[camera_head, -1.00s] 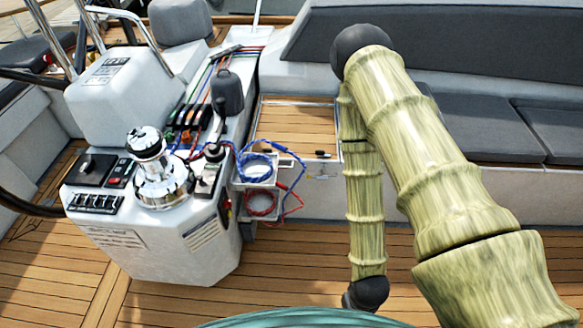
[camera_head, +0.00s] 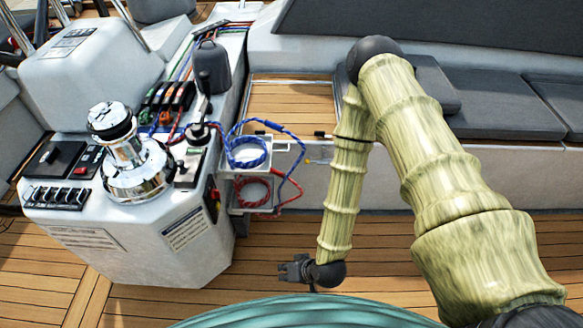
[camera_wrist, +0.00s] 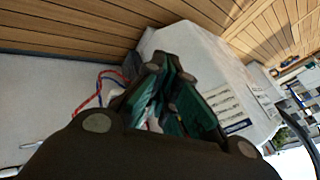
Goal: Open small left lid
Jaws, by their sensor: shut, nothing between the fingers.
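A small wooden-planked lid (camera_head: 290,100) lies flat in a pale frame on the bench top, just right of the steering console. It looks closed. Dark fittings (camera_head: 320,134) sit at its near edge, and my arm hides part of its right side. I cannot tell for sure whether this is the lid the task names. My gripper (camera_head: 284,270) is low over the deck, in front of the bench and well below the lid, pointing left toward the console. In the wrist view its dark green fingers (camera_wrist: 170,72) are shut and empty, with the lid out of sight.
The white console (camera_head: 130,225) with a chrome winch (camera_head: 135,165) stands at left. Rope holders with blue and red ropes (camera_head: 250,155) stick out between console and lid. Grey cushions (camera_head: 500,105) lie along the bench at right. The wooden deck (camera_head: 180,305) is clear in front.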

